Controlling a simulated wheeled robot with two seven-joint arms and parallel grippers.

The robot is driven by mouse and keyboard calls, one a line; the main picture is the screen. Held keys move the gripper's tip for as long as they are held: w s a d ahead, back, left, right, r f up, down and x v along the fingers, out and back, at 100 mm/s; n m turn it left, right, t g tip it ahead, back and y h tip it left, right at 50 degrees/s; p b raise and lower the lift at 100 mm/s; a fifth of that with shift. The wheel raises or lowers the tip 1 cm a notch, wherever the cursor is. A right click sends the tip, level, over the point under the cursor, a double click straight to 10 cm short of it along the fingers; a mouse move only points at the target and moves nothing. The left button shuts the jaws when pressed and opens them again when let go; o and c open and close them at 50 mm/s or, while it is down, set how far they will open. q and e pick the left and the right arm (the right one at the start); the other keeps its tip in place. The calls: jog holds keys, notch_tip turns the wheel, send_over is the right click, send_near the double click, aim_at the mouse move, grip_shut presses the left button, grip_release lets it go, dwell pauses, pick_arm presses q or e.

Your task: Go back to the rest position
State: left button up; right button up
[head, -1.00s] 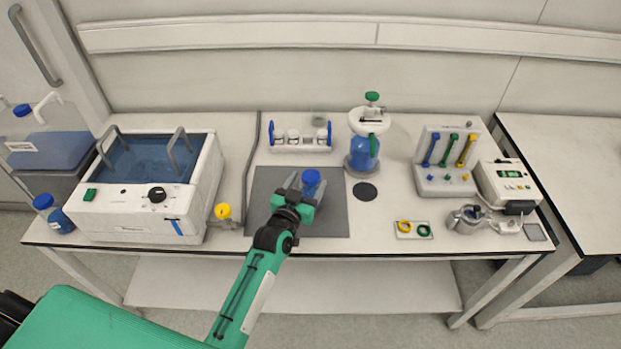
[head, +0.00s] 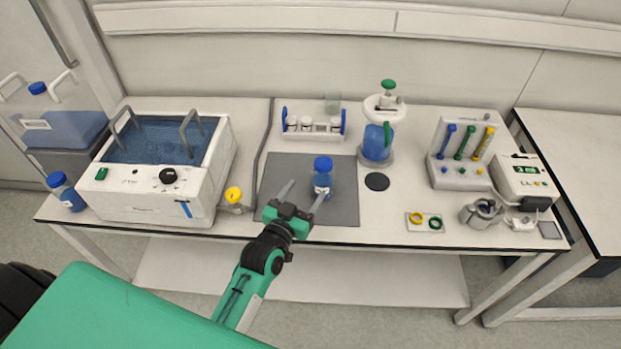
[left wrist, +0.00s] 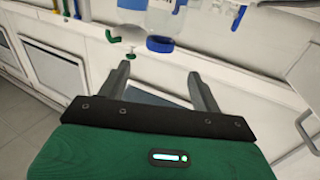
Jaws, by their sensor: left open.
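My left gripper (head: 307,188) is open and empty over the front part of the grey mat (head: 347,205). My right gripper is in neither view.
A water bath (head: 150,165) stands left, with a yellow-knobbed valve (head: 233,195) beside it. Behind the mat are a vial rack (head: 314,131) and a reactor with a green knob (head: 377,135). A tube stand (head: 462,165) and controller (head: 524,180) stand right.

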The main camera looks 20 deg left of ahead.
pick_arm(q)
jog(key=s+a+f+g+y, duration=0.1)
jog(key=s+a+f+g, duration=0.15)
jog(key=s+g, duration=0.75)
jog(key=s+a+f+g+y, duration=0.1)
jog(key=s+f+g, duration=0.3)
jog(key=s, duration=1.3)
notch_tip(320, 180, down, 32)
jog(key=s+m+g, duration=0.1)
jog(key=g, duration=0.1)
jog(key=s+a+f+g, duration=0.1)
jog(key=s+a+f, duration=0.2)
jog(key=s+f, duration=1.5)
jog(key=shift+s+f, duration=0.4)
jog(key=shift+s, duration=0.1)
